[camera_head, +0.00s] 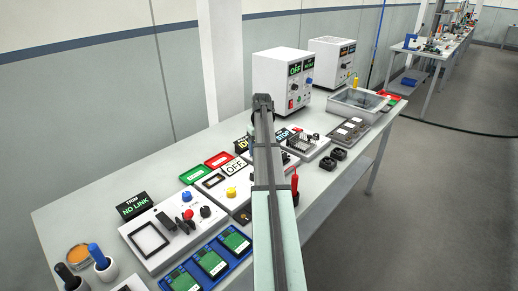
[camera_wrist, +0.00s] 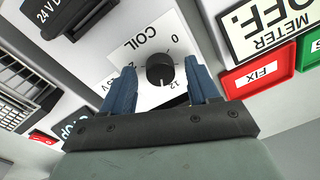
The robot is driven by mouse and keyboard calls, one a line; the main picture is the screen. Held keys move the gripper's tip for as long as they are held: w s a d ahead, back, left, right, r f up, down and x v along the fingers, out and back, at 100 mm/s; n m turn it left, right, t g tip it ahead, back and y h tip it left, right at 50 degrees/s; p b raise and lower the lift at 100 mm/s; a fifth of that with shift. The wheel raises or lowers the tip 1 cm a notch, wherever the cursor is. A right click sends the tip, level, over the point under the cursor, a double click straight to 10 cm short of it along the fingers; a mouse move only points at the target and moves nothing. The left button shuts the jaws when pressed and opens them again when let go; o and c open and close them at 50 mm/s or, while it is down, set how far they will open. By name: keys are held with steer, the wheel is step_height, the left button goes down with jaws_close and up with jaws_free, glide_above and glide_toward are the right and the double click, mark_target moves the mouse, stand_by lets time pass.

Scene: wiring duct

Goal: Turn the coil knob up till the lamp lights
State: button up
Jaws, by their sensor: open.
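The coil knob (camera_wrist: 160,70) is a round black knob with a white pointer line. It sits on a white dial plate (camera_wrist: 128,53) marked COIL, with 0 and 12 on its scale. My gripper (camera_wrist: 160,88) shows in the wrist view with two blue fingers apart, one on each side of the knob; I cannot tell whether they touch it. In the head view my arm (camera_head: 265,150) reaches over the bench and hides the knob. I cannot make out a lit lamp in either view.
A METER sign reading OFF (camera_wrist: 268,30) and a red FIX tray (camera_wrist: 255,77) lie right of the dial in the wrist view. A dark 24 V block (camera_wrist: 75,15) stands at the left. Blue trays (camera_head: 210,262) and a NO LINK panel (camera_head: 135,206) crowd the near bench.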

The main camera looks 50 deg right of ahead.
steer(key=c, duration=1)
steer(key=shift+c, duration=0.2)
steer(key=shift+m, duration=3.2)
steer(key=o, duration=1)
steer(key=shift+o, duration=0.2)
